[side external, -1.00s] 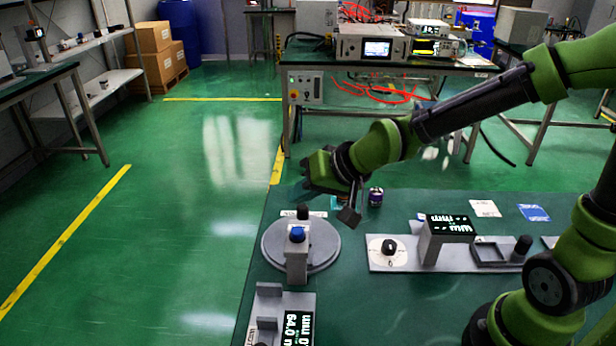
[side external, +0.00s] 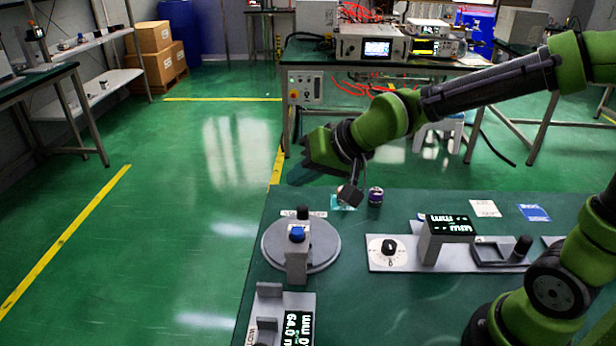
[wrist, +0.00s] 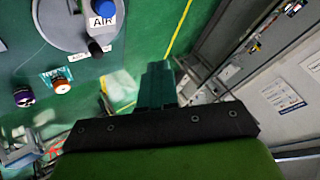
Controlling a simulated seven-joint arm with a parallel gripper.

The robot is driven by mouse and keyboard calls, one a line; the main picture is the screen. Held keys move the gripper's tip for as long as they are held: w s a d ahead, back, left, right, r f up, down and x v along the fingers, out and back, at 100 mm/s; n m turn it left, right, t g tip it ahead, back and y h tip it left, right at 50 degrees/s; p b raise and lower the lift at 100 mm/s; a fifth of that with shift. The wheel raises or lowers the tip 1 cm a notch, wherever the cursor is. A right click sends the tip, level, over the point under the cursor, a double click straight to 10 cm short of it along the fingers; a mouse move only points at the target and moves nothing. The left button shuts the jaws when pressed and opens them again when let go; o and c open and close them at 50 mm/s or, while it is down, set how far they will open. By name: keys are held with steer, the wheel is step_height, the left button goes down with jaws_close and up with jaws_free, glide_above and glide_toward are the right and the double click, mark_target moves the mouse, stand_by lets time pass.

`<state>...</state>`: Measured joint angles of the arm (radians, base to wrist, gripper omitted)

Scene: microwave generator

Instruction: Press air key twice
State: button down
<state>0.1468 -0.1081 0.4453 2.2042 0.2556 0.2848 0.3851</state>
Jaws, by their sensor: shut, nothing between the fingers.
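The air key is a blue round button (side external: 297,234) on a grey block, standing on a round grey plate (side external: 327,251) at the table's left side. In the wrist view the blue button (wrist: 103,8) is at the top, cut by the frame edge, with an AIR label below it. A black knob (side external: 303,212) stands just behind it and also shows in the wrist view (wrist: 96,48). My gripper (side external: 294,174) is above and behind the plate, apart from the button. Its fingers (wrist: 158,68) are together and empty in the wrist view.
Two small round pieces, one purple-topped (side external: 375,196), one orange-topped (wrist: 62,85), sit behind the plate. A grey panel with a dial (side external: 389,247) and a display block (side external: 447,230) stands to the right. Another display unit (side external: 298,325) is in front. The table's left edge is close by.

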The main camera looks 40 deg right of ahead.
mark_target(302, 232)
steer(key=shift+f, duration=4.4)
steer(key=shift+f, duration=0.45)
steer(key=shift+f, duration=0.55)
steer(key=shift+r, duration=0.95)
